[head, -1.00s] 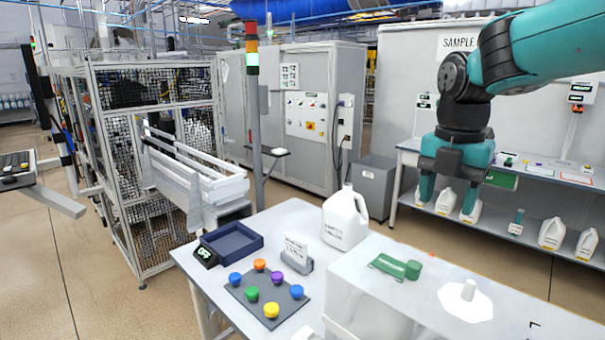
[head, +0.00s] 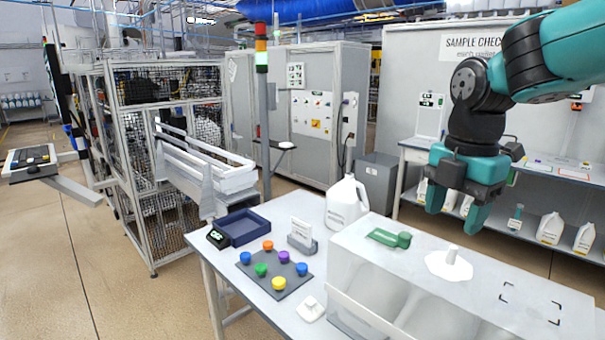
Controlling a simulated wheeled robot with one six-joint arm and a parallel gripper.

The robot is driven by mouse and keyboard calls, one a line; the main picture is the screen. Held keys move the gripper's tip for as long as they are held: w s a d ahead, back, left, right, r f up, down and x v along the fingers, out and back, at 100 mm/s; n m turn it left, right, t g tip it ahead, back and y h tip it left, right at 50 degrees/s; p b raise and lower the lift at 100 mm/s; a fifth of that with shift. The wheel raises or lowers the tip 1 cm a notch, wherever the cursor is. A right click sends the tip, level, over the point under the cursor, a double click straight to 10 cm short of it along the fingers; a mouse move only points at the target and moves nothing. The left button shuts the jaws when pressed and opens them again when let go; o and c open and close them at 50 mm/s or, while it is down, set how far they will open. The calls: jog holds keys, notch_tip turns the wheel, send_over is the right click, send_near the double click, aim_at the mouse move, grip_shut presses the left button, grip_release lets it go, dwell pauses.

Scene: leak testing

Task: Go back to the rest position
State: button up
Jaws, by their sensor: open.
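My gripper (head: 459,208) hangs from the teal arm at the right of the head view, fingers pointing down. It is open and nothing shows between its fingers. It appears above and behind the white-topped box (head: 400,262) on the table. A white jug (head: 346,203) stands upright on the table left of my gripper, apart from it. A green object (head: 390,238) and a white piece with a short spout (head: 449,264) lie on the box top.
The table (head: 246,290) also holds a grey mat with several coloured caps (head: 278,283), a dark blue tray (head: 242,227), a card holder (head: 302,238) and a small white piece (head: 311,309). A shelf with jugs (head: 551,228) stands behind. Open floor lies left.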

jog(key=s+a+f+m+y+b, duration=0.1)
jog(key=s+a+f+m, duration=0.1)
jog(key=s+m, duration=0.3)
jog(key=s+a+f+m+y+b, duration=0.1)
jog(key=s+a+f+m+b, duration=0.1)
jog(key=s+f+m, duration=0.3)
jog(key=s+a+f+m+y+b, duration=0.1)
jog(key=s+a+f+m+b, duration=0.1)
jog(key=s+m, duration=0.5)
jog(key=s+a+f, duration=0.1)
jog(key=s, duration=0.2)
jog(key=shift+a+f+y, duration=0.3)
jog(key=shift+y, duration=0.1)
